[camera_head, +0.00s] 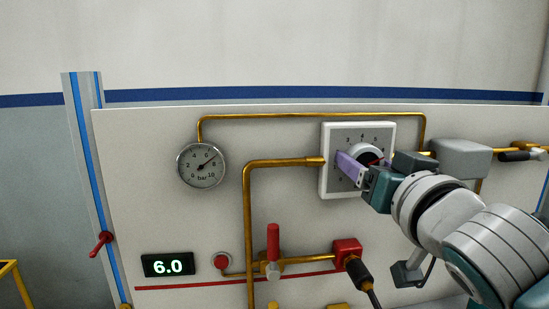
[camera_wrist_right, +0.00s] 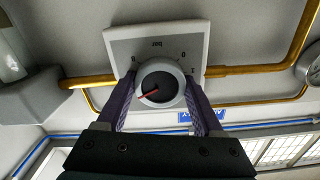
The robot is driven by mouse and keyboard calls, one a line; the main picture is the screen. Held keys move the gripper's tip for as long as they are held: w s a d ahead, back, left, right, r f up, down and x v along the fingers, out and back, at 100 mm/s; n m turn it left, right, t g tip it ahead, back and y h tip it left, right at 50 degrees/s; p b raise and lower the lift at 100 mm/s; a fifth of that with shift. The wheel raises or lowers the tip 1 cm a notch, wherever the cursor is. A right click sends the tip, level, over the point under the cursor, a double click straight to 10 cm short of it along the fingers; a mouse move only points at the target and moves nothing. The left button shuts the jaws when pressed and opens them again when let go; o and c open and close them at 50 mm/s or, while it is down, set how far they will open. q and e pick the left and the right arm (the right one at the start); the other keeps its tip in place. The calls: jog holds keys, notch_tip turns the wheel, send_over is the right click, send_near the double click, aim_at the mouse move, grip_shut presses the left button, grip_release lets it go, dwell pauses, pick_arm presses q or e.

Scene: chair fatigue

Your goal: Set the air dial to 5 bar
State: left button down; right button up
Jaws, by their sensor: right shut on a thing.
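The air dial (camera_head: 369,153) is a round knob with a white rim and dark face on a square pale plate (camera_head: 329,187) with numbers around it. In the right wrist view the dial (camera_wrist_right: 160,89) sits between my two purple fingers, and a red pointer on its face points to the lower left of that picture. My right gripper (camera_head: 356,163) is shut on the dial; it hides the lower numbers in the head view. The green digital display (camera_head: 168,265) reads 6.0. The round bar gauge (camera_head: 201,166) has its needle pointing up and right. My left gripper is not in view.
Brass pipes (camera_head: 248,220) run across the white panel (camera_head: 130,150). A red upright handle (camera_head: 273,243), a red button (camera_head: 221,261) and a red block (camera_head: 347,250) with a black-handled lever lie below the dial. A grey box (camera_head: 460,158) is to its right.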

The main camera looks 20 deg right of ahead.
jog(key=c, duration=0.4)
jog(key=shift+r+n, duration=0.1)
jog(key=shift+n, duration=0.3)
jog(key=shift+n+p, duration=0.5)
jog(key=shift+n, duration=0.4)
jog(key=shift+n+p, duration=0.4)
jog(key=shift+n, duration=1.4)
jog(key=o, duration=1.4)
jog(key=shift+c, duration=0.2)
jog(key=shift+s, duration=0.1)
